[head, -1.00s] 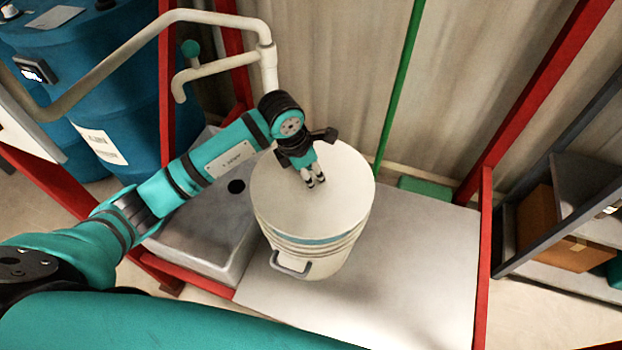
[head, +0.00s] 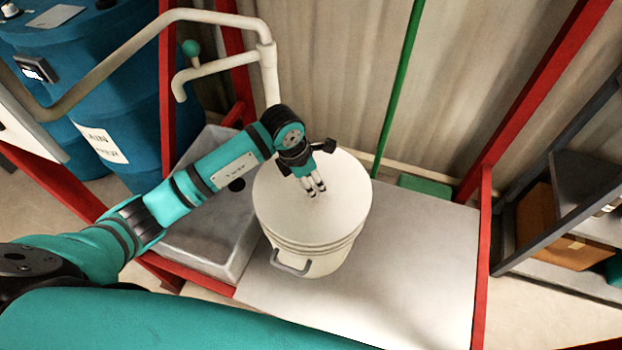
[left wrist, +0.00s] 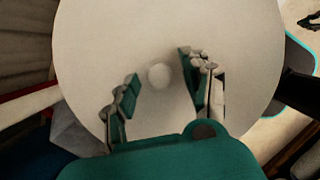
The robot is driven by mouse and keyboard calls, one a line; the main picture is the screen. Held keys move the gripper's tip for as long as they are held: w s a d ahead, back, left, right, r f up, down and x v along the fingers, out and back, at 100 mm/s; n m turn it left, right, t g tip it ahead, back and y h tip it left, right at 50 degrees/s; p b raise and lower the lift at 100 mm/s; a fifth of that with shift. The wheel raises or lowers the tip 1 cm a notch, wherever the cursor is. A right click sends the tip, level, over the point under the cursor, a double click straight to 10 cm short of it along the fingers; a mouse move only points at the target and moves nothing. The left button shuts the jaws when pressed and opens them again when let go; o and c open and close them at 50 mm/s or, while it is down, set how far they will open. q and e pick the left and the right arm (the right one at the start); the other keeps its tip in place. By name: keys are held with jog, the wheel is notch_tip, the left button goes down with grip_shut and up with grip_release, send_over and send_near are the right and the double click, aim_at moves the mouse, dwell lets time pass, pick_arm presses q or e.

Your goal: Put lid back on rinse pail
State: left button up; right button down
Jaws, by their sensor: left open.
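The white round lid (head: 335,220) lies on top of the white rinse pail (head: 325,262), level with its rim and with no gap that I can see. My left gripper (head: 316,190) is just above the middle of the lid, pointing down. In the left wrist view the lid (left wrist: 215,25) fills most of the picture. Its small round knob (left wrist: 159,76) sits between the parted fingers of my left gripper (left wrist: 159,66), with space on both sides. My right gripper does not show.
The pail stands on a pale flat bench (head: 410,260) beside a grey sink (head: 205,235). A bent pipe (head: 215,72) rises behind the sink. Red frame posts (head: 482,250) and a green pole (head: 398,85) stand around. The bench right of the pail is clear.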

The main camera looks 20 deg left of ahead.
aim_at(299, 193)
pick_arm(q)
jog(key=v, duration=1.1)
jog(key=shift+s+r, duration=0.15)
jog(key=shift+r, duration=0.25)
jog(key=shift+a, duration=0.1)
